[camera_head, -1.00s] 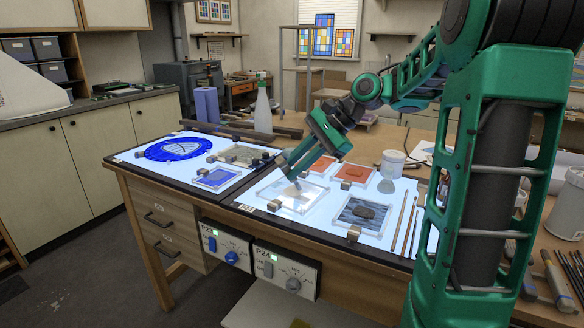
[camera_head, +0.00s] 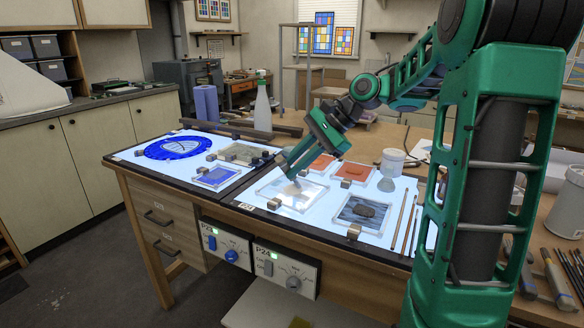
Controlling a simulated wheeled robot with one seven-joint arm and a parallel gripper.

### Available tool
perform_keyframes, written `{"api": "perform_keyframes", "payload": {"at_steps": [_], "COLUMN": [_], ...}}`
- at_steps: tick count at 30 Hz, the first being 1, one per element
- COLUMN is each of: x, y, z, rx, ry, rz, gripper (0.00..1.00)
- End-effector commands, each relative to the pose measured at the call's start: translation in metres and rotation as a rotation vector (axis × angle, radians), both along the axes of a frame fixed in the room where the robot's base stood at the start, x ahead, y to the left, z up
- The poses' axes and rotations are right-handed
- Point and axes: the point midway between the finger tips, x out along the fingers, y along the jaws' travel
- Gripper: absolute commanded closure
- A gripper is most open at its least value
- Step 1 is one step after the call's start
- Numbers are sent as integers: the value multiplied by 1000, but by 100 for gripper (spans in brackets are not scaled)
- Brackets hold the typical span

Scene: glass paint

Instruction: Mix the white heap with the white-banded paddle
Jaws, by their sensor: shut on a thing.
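The white heap (camera_head: 291,191) is a pale, low smear on a clear glass slab (camera_head: 276,199) on the lit table top. My gripper (camera_head: 288,165) reaches down from the upper right, just above this slab. It is shut on the paddle (camera_head: 294,181), whose small lower end points down at the heap. My fingers hide most of the paddle, and its white band cannot be made out. Whether its tip touches the heap is too small to tell.
Orange-red slabs (camera_head: 354,172) lie behind, a grey slab (camera_head: 364,211) lies to the right, and a blue slab (camera_head: 216,178) to the left. A glass flask (camera_head: 387,182), a jar (camera_head: 392,160) and thin sticks (camera_head: 403,222) stand or lie at the right.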

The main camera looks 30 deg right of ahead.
Motion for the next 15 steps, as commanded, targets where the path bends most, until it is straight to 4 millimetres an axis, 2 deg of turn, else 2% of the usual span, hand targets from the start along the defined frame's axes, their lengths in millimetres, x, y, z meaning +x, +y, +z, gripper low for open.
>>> {"api": "perform_keyframes", "payload": {"at_steps": [6, 15], "x": [8, 22], "y": [-3, 4], "z": [0, 1], "rx": [0, 0], "ry": [0, 0], "rz": [0, 2], "gripper": [100, 100]}}
